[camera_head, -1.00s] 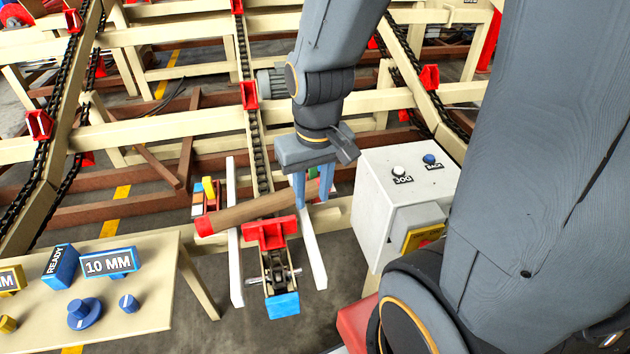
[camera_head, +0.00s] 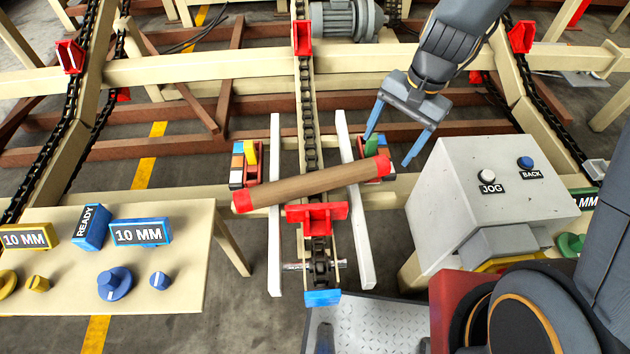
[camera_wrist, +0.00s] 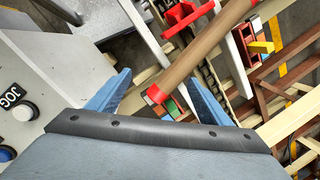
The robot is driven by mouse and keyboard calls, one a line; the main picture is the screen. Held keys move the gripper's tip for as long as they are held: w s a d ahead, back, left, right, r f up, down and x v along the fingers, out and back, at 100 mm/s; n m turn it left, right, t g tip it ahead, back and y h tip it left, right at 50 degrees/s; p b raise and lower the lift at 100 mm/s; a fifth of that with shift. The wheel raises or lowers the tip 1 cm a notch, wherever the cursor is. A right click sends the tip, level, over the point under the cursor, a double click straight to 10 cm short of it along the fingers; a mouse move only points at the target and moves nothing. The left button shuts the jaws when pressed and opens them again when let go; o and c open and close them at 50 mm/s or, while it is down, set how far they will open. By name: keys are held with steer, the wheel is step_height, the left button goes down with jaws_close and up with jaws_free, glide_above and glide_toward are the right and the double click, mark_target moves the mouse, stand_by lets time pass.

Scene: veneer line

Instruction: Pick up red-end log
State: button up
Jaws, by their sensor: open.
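The red-end log (camera_head: 312,185) is brown with a red cap on each end. It lies tilted across two white rails, just behind a red chain bracket (camera_head: 317,214), with its right end higher in the picture. My gripper (camera_head: 390,151) is open and empty, above and right of the log's right red end, with its blue fingers apart. In the wrist view the log (camera_wrist: 200,52) runs from the upper right down to its near red end (camera_wrist: 157,94), which appears between the spread blue fingers. I cannot tell the height gap between fingers and log.
The grey JOG/BACK control box (camera_head: 490,215) stands close to the right of my gripper. A beige table (camera_head: 165,285) with knobs and signs is at left. Small coloured block stacks (camera_head: 246,164) flank the white rails (camera_head: 275,240).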

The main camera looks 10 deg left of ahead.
mark_target(318, 175)
steer(key=w+a+f+m, duration=0.1)
steer(key=a+f+m, duration=0.1)
steer(key=a+f, duration=0.2)
steer(key=w+a+f+m+g+y, duration=0.1)
steer(key=a+f+m, duration=0.1)
steer(key=a+f, duration=0.3)
steer(key=w+a+f+m, duration=0.1)
steer(key=a+f+m, duration=0.1)
steer(key=a+f, duration=0.3)
steer(key=shift+w+a+f+m+g+y, duration=0.1)
steer(key=shift+f+m+g+y, duration=0.2)
steer(key=shift+f+m+y, duration=0.1)
steer(key=p+x, duration=0.1)
steer(key=x, duration=0.5)
steer(key=shift+a+p, duration=0.3)
steer(key=shift+p, duration=0.05)
steer(key=shift+x, duration=0.85)
steer(key=c, duration=1.7)
